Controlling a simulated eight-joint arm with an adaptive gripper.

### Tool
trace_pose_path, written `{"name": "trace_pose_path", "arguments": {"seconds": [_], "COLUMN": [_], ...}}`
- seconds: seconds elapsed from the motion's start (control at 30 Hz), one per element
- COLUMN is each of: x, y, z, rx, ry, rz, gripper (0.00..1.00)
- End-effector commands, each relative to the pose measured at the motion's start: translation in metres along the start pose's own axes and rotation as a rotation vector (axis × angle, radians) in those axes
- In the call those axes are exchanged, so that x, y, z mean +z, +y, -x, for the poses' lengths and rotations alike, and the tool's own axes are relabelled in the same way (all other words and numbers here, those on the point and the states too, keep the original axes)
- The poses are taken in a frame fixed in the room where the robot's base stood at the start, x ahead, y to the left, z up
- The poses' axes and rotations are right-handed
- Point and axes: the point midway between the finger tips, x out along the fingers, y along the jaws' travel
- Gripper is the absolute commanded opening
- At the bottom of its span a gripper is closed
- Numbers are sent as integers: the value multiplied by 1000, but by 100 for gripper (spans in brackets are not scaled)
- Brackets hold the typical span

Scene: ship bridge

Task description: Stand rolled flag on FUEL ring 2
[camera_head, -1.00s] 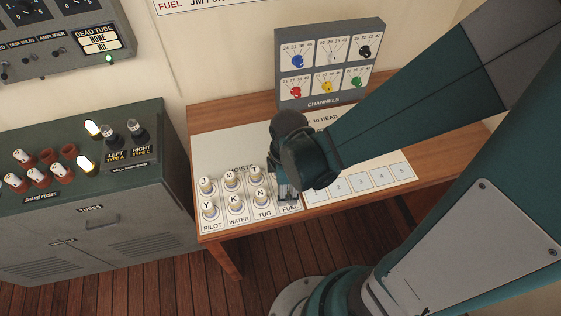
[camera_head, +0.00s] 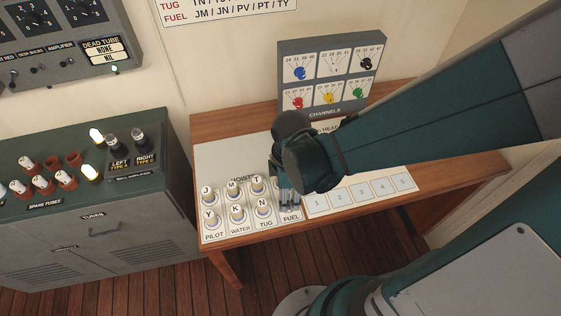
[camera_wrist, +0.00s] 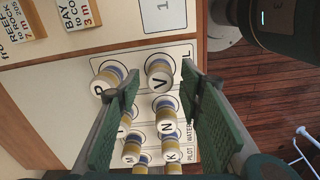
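My gripper (camera_head: 289,203) is low over the FUEL column of the white hoist board (camera_head: 212,232). In the wrist view its two green fingers (camera_wrist: 160,78) are apart. The rolled flag V (camera_wrist: 158,72) stands upright between the fingertips, with gaps visible on both sides. The rolled flag P (camera_wrist: 105,80) stands beside it, just outside the left finger. These two occupy the FUEL rings; my gripper hides them in the head view. Flags T (camera_head: 257,184) and N (camera_head: 263,208) stand in the TUG column, M and K in WATER, J and Y in PILOT.
A numbered strip (camera_head: 360,190) with empty squares lies right of the board. The grey CHANNELS box (camera_head: 330,75) stands at the table's back. A fuse cabinet (camera_head: 95,215) stands left of the wooden table. Word cards (camera_wrist: 78,12) lie at the wrist view's upper left.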

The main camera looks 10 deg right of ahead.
Motion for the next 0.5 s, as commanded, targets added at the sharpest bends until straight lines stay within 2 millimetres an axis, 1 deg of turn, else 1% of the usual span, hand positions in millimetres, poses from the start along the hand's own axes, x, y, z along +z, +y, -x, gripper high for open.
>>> {"name": "trace_pose_path", "arguments": {"seconds": [0.03,0.5], "x": [0,0], "y": [-1,0], "z": [6,52], "rx": [0,0], "ry": [0,0], "rz": [0,0], "gripper": [37,37]}}
